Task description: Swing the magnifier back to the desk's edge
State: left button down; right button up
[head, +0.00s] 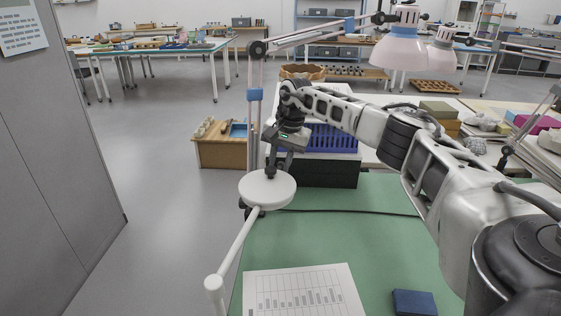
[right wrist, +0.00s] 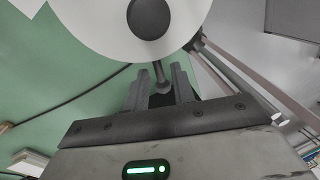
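The magnifier has a round white head (head: 267,190) at the left edge of the green desk (head: 330,240) in the head view. Its white arm (head: 236,245) runs down and left to a rounded end. In the right wrist view, the white head (right wrist: 95,25) carries a dark round knob (right wrist: 150,18) with a thin grey stem below it. My right gripper (head: 271,166) points down just behind the head. In the right wrist view, its two fingers (right wrist: 162,78) stand apart with the stem between them, and gaps show beside the stem. My left gripper is out of view.
A printed chart sheet (head: 305,292) and a dark blue block (head: 414,302) lie on the desk's near part. A dark cable crosses the desk. A blue crate (head: 330,138) stands behind it, and pinkish lamp shades (head: 398,50) hang above. Floor is clear left of the desk.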

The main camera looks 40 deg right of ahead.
jog(key=shift+r, duration=0.1)
notch_tip(320, 180, up, 16)
jog(key=s+d, duration=0.1)
jog(key=s, duration=0.1)
jog(key=shift+s+d+f, duration=0.25)
jog(key=shift+s+d, duration=0.05)
jog(key=shift+s, duration=0.05)
dwell(0.6)
